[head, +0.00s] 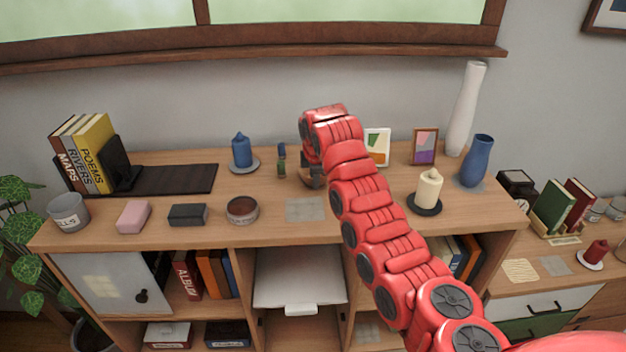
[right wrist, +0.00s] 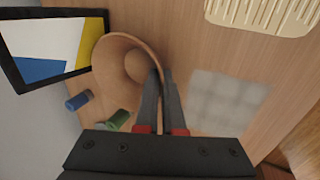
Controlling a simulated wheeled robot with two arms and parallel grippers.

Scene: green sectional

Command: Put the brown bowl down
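The brown bowl (right wrist: 110,62) shows in the right wrist view, with its open inside facing my camera. My right gripper (right wrist: 161,80) is closed on the bowl's wall at the rim, one finger on each side. In the head view my right gripper (head: 311,172) is over the back middle of the wooden cabinet top (head: 270,228), and it mostly hides the bowl. I cannot tell whether the bowl's base touches the wood. My left gripper is not in view.
A grey square patch (head: 305,209) lies in front of the gripper. Small green and blue items (head: 281,160) stand close to its left, and a framed picture (head: 377,146) to its right. A cream candle (head: 428,188) and a round brown dish (head: 242,210) stand farther off.

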